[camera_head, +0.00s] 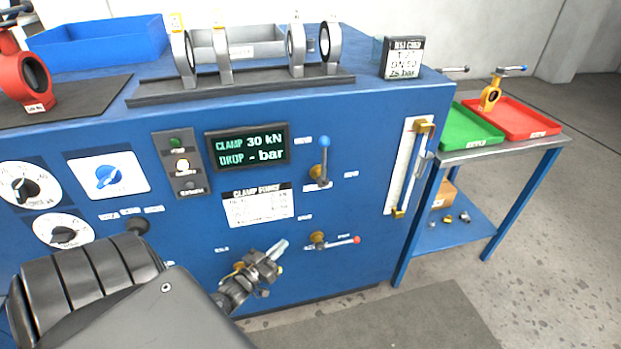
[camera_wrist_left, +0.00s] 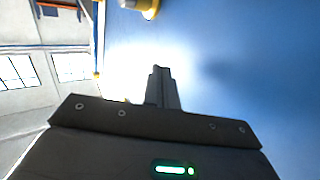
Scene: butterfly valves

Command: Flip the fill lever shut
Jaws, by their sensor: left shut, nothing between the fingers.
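Two small levers with brass hubs are on the blue panel in the head view; their labels are too blurred to tell which is the fill lever. The blue-tipped lever (camera_head: 323,172) stands upright. Below it, the red-tipped lever (camera_head: 340,242) lies nearly level, pointing right. My left gripper (camera_head: 280,246) is shut and empty, to the left of the red-tipped lever's hub and apart from it. In the left wrist view its closed fingers (camera_wrist_left: 161,75) point at bare blue panel, and a brass hub (camera_wrist_left: 150,8) shows at the top edge. My right gripper is out of view.
A display (camera_head: 248,147) reads clamp 30 kN and drop "- bar". A sight tube (camera_head: 408,168) is on the panel's right. Knobs and dials fill the left. A side table carries a green tray (camera_head: 468,128) and a red tray (camera_head: 530,131).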

